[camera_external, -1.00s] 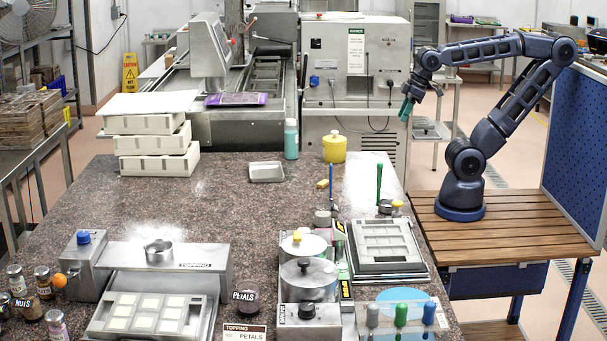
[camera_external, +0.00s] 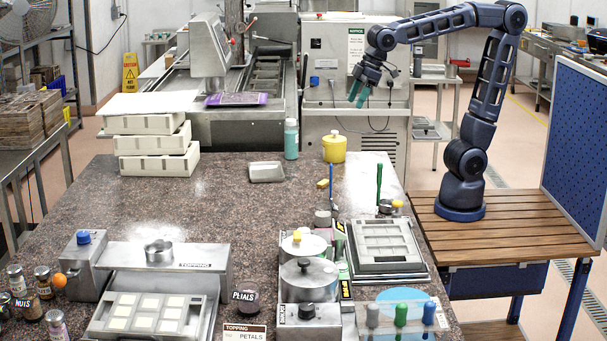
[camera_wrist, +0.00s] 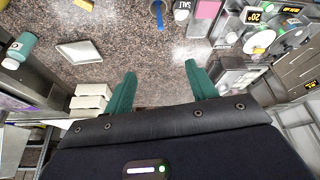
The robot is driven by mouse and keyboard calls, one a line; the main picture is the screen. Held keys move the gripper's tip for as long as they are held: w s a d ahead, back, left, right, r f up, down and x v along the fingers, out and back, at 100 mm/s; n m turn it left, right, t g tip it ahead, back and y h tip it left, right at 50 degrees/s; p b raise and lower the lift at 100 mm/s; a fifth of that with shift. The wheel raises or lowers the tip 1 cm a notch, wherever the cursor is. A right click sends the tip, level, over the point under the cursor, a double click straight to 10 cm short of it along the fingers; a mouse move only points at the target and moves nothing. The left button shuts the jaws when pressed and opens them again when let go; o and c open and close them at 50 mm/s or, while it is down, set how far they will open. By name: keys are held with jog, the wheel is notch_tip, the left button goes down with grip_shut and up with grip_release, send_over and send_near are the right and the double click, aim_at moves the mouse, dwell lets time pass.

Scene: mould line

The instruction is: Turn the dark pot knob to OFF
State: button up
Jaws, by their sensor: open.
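A steel pot unit (camera_external: 308,278) with a lidded round pot stands at the front of the stone counter, right of centre. A black knob (camera_external: 307,311) is on its front, beside a small label too blurred to read surely. I cannot tell the knob's setting. A second pot (camera_external: 303,243) with a yellow lid knob stands just behind. My gripper (camera_external: 357,98) is open and empty, high above the counter's back right, far from the pots. In the wrist view its green fingers (camera_wrist: 160,72) are spread, and pot units (camera_wrist: 262,40) show at upper right.
A mould frame (camera_external: 385,247) lies right of the pots. Green and blue-handled tools (camera_external: 400,315) stand at the front right. The counter's middle left is clear.

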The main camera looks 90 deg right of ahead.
jog(key=w+a+n, duration=0.2)
jog(key=w+a, duration=0.8)
jog(key=a, duration=0.3)
jog(key=n+g+y, duration=0.2)
jog(key=n+y, duration=0.1)
jog(key=n, duration=0.2)
send_over(307, 305)
jog(key=s+d, duration=0.2)
jog(key=d, duration=0.2)
notch_tip(307, 305, down, 20)
jog(key=r, duration=0.1)
jog(key=x, duration=1.1)
jog(key=shift+s, duration=0.25)
jog(key=c, duration=1)
